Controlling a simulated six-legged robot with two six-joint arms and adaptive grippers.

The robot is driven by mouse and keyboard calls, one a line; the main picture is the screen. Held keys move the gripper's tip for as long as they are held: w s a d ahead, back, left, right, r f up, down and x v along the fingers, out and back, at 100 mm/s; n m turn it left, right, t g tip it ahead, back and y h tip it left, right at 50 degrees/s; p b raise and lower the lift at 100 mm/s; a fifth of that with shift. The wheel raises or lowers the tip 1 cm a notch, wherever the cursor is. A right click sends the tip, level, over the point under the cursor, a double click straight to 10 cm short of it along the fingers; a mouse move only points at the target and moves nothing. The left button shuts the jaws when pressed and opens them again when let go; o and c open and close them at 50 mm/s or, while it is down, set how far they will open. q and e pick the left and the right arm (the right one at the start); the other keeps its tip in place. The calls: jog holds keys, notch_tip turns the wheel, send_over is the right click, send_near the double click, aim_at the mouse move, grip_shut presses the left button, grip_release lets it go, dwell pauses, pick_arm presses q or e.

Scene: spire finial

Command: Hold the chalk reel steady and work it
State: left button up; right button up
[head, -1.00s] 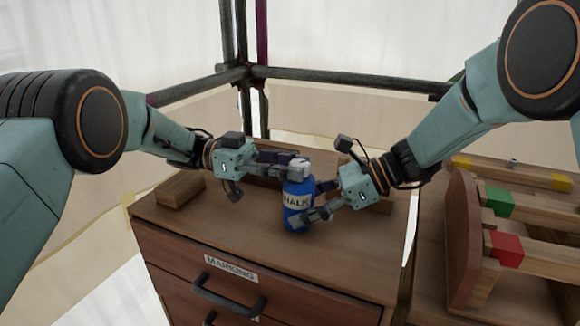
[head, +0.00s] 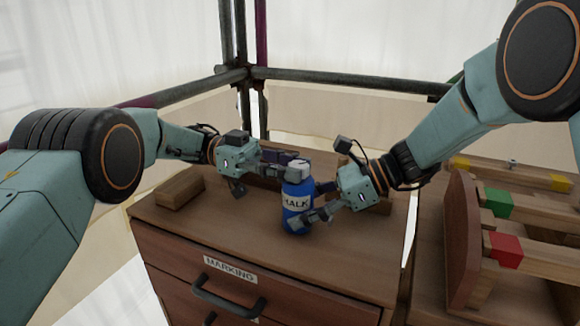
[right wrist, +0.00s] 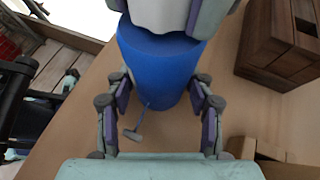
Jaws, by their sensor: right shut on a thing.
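The chalk reel (head: 297,218) is a blue upright cylinder with a white label and a pale grey top, standing on the wooden cabinet top. It also shows in the right wrist view (right wrist: 157,68), where a small grey T-shaped piece (right wrist: 133,135) on a thin stem is seen at its near side. My right gripper (head: 312,203) is shut on the blue body from the right. My left gripper (head: 290,165) comes from the left at the grey top, with a finger on each side of it. Whether those fingers press on the top cannot be told.
The cabinet (head: 180,228) has drawers, one labelled MARKING, with a dark handle (head: 228,296). A wooden block (head: 180,191) lies at its left. A wooden rack (head: 466,230) with coloured bars stands at the right. Scaffold poles (head: 340,78) run behind.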

pick_arm(q)
jog(key=o, duration=0.5)
jog(key=shift+r, duration=0.1)
notch_tip(320, 180, up, 10)
jog(key=shift+f, duration=0.1)
dwell(0.3)
